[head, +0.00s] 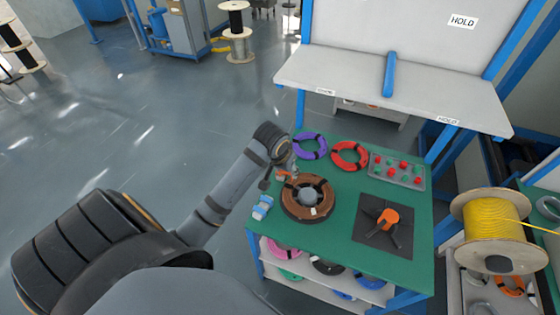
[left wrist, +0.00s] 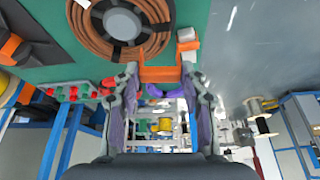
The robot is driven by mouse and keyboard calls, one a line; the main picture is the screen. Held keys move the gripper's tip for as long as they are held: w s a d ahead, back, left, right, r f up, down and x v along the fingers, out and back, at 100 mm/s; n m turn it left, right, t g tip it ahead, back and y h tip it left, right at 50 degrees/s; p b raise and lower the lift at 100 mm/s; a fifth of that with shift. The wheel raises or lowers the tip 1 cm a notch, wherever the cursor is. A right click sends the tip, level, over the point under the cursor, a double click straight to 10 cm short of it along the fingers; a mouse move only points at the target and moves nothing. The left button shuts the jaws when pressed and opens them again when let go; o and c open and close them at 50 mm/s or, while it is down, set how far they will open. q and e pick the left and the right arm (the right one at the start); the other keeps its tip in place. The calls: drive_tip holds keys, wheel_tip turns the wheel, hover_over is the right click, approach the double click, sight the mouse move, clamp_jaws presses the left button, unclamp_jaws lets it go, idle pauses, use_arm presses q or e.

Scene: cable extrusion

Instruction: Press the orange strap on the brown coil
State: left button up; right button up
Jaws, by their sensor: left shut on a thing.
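The brown coil (head: 292,208) lies flat on the green bench top around a grey hub (head: 311,192), with dark bands across it. It also shows at the top of the left wrist view (left wrist: 84,28). My left gripper (head: 281,177) is at the coil's upper-left edge. In the left wrist view my left gripper (left wrist: 160,85) has its fingers on either side of the orange strap (left wrist: 160,73) and is shut on it. The strap lies beside the coil's outer edge; whether it touches the coil I cannot tell. My right gripper is not in view.
A purple coil (head: 310,157) and a red coil (head: 363,156) lie behind. A grey tray with red and green buttons (head: 404,181), a black mat with an orange-centred dark fixture (head: 387,218) and a blue-white item (head: 262,208) share the green bench (head: 345,248). A yellow cable spool (head: 493,224) stands right.

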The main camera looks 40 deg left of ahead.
use_arm(q)
drive_tip(key=d+r+m+h+p, duration=0.2)
drive_tip(key=d+m+p, duration=0.2)
drive_tip(key=p, duration=0.2)
drive_tip(key=m+g+h+p, duration=0.1)
drive_tip(key=m+h+p, duration=0.1)
drive_tip(key=m+p, duration=0.55)
hover_over(314, 209)
drive_tip(key=f, duration=0.1)
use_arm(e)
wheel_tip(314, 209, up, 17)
use_arm(q)
drive_tip(key=shift+n, duration=0.25)
drive_tip(key=f+b, duration=0.8)
drive_tip(key=shift+s+a+f, duration=0.25)
drive_tip(key=shift+s, duration=0.1)
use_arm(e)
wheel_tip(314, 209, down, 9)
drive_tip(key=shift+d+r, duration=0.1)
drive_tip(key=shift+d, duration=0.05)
use_arm(q)
drive_tip(key=shift+f, duration=0.2)
drive_tip(key=shift+f+b, duration=0.9)
drive_tip(key=shift+f, duration=0.3)
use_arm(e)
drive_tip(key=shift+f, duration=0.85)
